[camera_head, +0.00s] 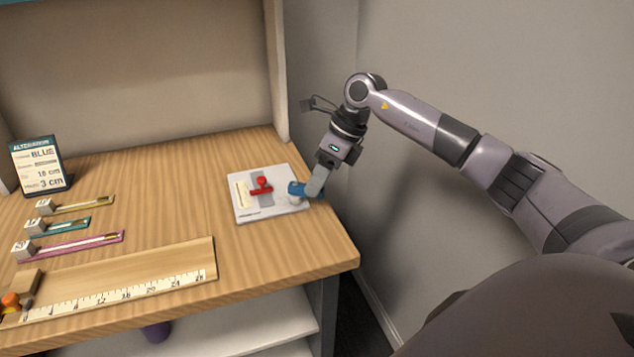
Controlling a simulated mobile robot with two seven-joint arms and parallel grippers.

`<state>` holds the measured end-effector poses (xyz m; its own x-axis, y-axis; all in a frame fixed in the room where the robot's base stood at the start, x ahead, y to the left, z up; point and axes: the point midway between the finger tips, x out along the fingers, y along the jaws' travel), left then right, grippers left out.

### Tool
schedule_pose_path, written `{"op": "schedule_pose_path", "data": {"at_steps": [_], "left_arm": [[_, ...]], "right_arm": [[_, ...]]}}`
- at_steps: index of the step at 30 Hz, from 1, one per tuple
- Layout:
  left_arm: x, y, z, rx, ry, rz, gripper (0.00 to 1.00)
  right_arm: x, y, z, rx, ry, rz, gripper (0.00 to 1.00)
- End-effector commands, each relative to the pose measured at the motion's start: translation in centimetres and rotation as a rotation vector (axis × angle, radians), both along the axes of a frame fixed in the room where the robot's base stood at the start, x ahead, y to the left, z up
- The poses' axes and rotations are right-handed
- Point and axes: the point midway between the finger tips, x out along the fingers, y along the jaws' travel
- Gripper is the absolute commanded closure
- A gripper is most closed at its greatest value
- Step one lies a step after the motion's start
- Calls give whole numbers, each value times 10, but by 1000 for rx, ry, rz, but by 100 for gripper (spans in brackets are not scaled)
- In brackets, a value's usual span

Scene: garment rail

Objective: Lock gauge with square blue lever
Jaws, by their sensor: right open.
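The gauge (246,212) is a pale square plate lying on the wooden table near its right edge. It has a red knob-like part (261,187) at its middle. A blue lever (297,188) sits on a round white mount at the plate's right side. My right gripper (314,192) is open and comes down from the upper right, with its fingers at the blue lever's right end. I cannot tell whether the fingers touch the lever. The fingers hide part of that end. My left gripper is not in view.
A wooden board with a ruler scale (150,291) lies along the table's front. Several coloured strips with small tagged blocks, such as a magenta one (80,246), lie at left. A sign (40,166) reading "BLUE" stands behind them. A wall is close on the right.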

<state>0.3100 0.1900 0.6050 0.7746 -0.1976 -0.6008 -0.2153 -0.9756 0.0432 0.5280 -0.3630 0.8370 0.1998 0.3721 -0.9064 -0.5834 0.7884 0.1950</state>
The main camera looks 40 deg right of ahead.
Motion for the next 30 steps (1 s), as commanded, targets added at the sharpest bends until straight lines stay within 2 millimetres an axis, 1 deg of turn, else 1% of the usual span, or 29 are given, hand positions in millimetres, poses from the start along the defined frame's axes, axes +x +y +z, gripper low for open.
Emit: {"op": "schedule_pose_path", "data": {"at_steps": [1, 4, 12, 14, 15, 16, 17, 23, 26, 30], "left_arm": [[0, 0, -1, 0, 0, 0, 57], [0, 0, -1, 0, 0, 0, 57], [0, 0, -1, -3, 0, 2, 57], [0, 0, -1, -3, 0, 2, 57], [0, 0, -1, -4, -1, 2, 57], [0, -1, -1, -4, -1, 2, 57], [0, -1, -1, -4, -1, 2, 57], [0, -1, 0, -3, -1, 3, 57], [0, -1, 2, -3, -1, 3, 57], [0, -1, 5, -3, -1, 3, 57]], "right_arm": [[1, 2, -5, 0, 1, 1, 51], [2, 4, -10, 1, 0, 1, 51], [2, 5, -11, 0, 0, 0, 51], [2, 5, -11, 0, 0, 0, 70], [2, 5, -11, 0, 0, 0, 83], [2, 5, -11, 1, -1, 0, 93], [2, 5, -11, 1, -1, 0, 100], [3, 4, -10, 0, 0, 11, 100], [5, 2, -9, 0, 0, 52, 100], [9, 0, -9, 1, 0, 151, 100]]}}
